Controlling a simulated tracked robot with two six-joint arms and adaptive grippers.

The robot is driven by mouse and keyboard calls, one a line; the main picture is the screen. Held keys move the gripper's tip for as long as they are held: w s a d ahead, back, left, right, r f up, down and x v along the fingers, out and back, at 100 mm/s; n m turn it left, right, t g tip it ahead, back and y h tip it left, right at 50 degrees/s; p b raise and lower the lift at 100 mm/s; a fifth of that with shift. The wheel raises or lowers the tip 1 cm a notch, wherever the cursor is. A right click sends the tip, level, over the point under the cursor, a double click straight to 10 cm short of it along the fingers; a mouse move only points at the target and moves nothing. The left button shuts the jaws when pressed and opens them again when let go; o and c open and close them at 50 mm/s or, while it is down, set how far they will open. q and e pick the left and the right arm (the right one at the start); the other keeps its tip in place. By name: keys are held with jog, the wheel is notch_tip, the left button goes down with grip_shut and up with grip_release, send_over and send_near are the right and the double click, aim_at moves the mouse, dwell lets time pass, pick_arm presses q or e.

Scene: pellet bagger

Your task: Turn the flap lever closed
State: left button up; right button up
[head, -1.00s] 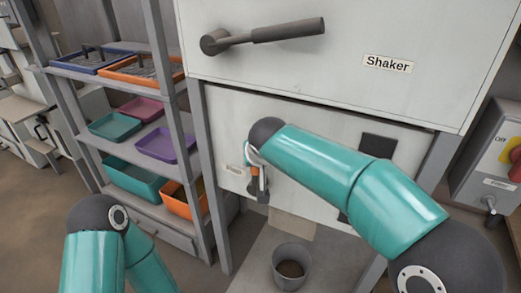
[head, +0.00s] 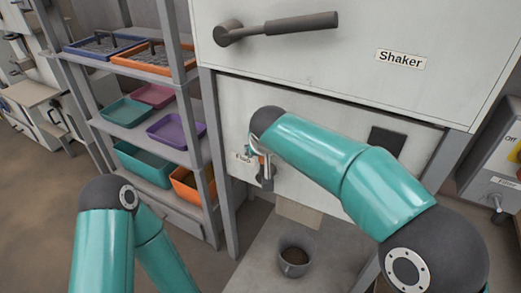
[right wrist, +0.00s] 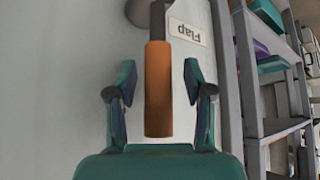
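The flap lever has an orange grip (right wrist: 158,88) on a dark shaft and hangs on the pale machine front beside a "Flap" label (right wrist: 188,32). In the right wrist view my right gripper (right wrist: 160,92) is open. Its two fingers stand on either side of the orange grip, with a gap visible on each side. In the head view my right gripper (head: 263,172) is at the lower panel next to the Flap label (head: 243,157), and my forearm hides part of the panel. My left arm is at the lower left; its gripper is not visible.
A bucket (head: 295,262) with brown contents stands below the lever. Above is the Shaker cabinet (head: 440,95) with a dark handle (head: 285,27). A shelf rack (head: 205,150) with coloured trays stands close on the left. A control box (head: 495,165) is at the right.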

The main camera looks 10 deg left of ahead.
jog(key=shift+r, duration=0.15)
jog(key=v, duration=1.1)
jog(key=shift+s+r, duration=0.25)
